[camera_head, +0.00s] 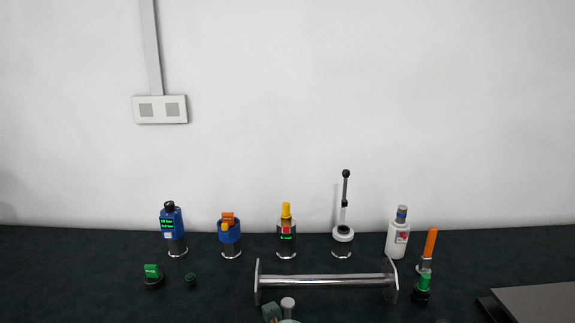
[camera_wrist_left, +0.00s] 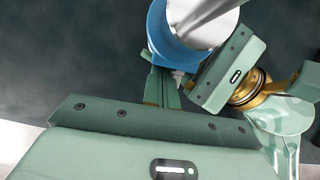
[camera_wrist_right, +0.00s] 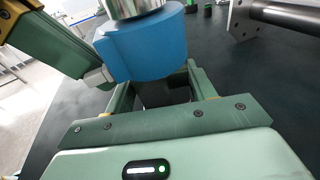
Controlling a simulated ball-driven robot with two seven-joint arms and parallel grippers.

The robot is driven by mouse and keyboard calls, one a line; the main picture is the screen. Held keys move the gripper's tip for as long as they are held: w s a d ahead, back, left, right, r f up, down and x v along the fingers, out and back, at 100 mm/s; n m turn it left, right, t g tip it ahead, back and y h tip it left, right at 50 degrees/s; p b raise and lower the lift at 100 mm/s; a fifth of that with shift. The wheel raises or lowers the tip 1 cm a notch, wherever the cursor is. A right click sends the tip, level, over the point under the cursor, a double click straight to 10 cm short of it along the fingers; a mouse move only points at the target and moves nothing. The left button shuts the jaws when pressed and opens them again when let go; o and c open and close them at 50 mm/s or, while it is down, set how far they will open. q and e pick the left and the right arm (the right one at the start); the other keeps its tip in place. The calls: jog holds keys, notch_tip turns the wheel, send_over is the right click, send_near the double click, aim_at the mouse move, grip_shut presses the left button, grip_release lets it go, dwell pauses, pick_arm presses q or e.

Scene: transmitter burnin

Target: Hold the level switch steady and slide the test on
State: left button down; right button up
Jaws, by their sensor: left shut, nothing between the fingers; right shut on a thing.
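The level switch shows in the right wrist view as a blue housing (camera_wrist_right: 150,48) with a steel cylinder (camera_wrist_right: 135,8) above it. A dark stem (camera_wrist_right: 154,93) is below the housing, between the fingers of my right gripper (camera_wrist_right: 158,88), which is shut on it. My left gripper (camera_wrist_right: 88,70) is shut and empty, close beside a small light-grey slider (camera_wrist_right: 97,78) on the housing's side; I cannot tell whether they touch. In the left wrist view, the blue housing (camera_wrist_left: 170,40) is partly cut off. In the head view only the steel top (camera_head: 288,304) shows clearly, at the bottom edge.
A steel bar on two end plates (camera_head: 325,280) lies just beyond the held switch. Behind it stand several instruments, including a yellow-topped one (camera_head: 287,240) and a white lever one (camera_head: 343,234). Green-topped buttons (camera_head: 152,272) are at left. A grey panel (camera_head: 540,302) is at right.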

pick_arm(q)
jog(key=shift+a, duration=0.65)
jog(key=shift+v, duration=2.5)
pick_arm(e)
jog(key=o, duration=1.1)
jog(key=shift+d, duration=0.1)
